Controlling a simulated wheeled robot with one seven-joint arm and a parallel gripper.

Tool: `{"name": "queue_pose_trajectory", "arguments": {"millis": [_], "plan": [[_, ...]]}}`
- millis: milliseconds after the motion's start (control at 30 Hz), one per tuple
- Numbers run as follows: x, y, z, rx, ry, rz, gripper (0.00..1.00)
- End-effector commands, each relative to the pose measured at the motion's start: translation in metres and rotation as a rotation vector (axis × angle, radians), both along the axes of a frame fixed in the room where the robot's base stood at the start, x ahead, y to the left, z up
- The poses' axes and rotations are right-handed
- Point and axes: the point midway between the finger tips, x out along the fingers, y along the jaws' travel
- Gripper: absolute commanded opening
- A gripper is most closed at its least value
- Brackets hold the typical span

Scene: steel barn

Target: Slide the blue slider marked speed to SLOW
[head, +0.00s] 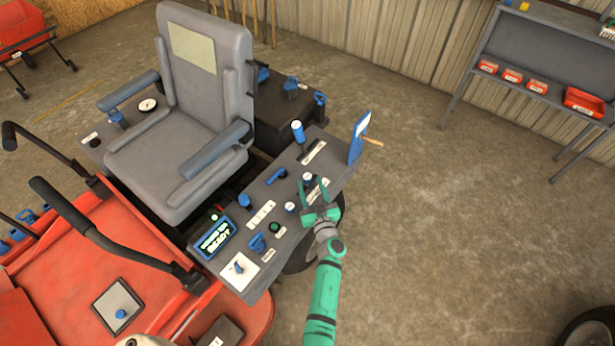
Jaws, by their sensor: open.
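The dark control console (337,170) beside the seat carries several blue controls. The labels are too small to read, so I cannot tell which control is the slider marked speed or how it is set. A blue knob (244,201) stands at the console's left side by a white marked strip (262,213). A blue handle (276,176) lies near the middle, and a white-topped blue knob (308,178) is to its right. My gripper (314,190) is open and empty over the console's right edge, close to that white-topped knob. Its fingers partly hide a pale strip there.
A taller blue lever (298,132) and an upright blue panel (358,138) rise at the console's far end. A lit display (214,239) and blue lever (257,242) sit at the near end. The grey seat (185,140) stands left.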

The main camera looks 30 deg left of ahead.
Motion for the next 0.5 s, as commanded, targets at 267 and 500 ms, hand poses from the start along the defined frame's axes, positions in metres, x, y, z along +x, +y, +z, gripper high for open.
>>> {"name": "queue_pose_trajectory", "arguments": {"millis": [267,500], "plan": [[0.024,0.024,0.000,-0.001,0.000,0.002,0.48],[0.032,0.030,0.000,-0.001,0.001,0.000,0.48]]}}
